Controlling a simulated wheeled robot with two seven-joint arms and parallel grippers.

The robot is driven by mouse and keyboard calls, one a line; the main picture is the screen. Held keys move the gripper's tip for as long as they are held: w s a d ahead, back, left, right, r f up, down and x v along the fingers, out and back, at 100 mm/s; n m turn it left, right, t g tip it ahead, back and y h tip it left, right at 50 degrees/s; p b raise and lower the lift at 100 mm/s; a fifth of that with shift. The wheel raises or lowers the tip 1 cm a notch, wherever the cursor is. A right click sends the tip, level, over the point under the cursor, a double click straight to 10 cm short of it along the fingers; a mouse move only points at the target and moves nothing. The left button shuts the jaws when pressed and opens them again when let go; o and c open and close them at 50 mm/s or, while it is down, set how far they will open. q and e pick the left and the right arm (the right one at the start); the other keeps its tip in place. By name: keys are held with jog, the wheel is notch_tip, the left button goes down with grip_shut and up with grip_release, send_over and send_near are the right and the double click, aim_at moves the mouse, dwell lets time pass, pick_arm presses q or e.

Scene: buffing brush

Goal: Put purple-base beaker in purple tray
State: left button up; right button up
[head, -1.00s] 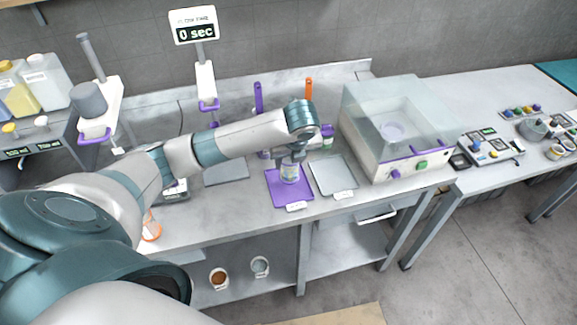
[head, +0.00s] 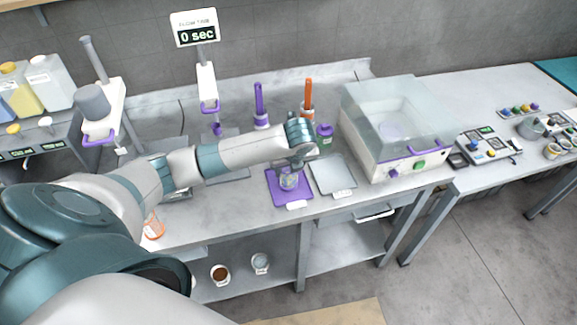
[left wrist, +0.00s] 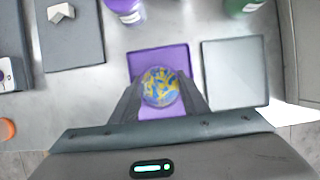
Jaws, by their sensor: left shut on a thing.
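The purple tray (head: 277,197) lies flat on the bench, left of a grey tray, and also shows in the left wrist view (left wrist: 147,62). My left gripper (left wrist: 160,100) points down over it, shut on a beaker. The clear beaker (head: 289,181) is upright within the tray's outline. In the left wrist view the beaker's round top (left wrist: 160,86), with a blue and yellow pattern, sits between the fingers. Its base is hard to make out, and I cannot tell whether it touches the tray. My right gripper is not in view.
The grey tray (head: 331,176) lies just right. Behind stand a purple-handled brush (head: 260,105), an orange-handled brush (head: 308,97) and a green jar with a purple lid (head: 325,134). A clear-lidded machine (head: 398,140) is farther right. An orange-marked beaker (head: 153,226) stands at left.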

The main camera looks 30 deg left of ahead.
pick_arm(q)
jog(key=o, duration=1.5)
jog(key=shift+f, duration=0.1)
jog(key=shift+b+v, duration=0.4)
jog(key=shift+v, duration=0.4)
jog(key=shift+b+v, duration=1.15)
jog(key=shift+v, duration=4.15)
jog(key=shift+a, duration=0.1)
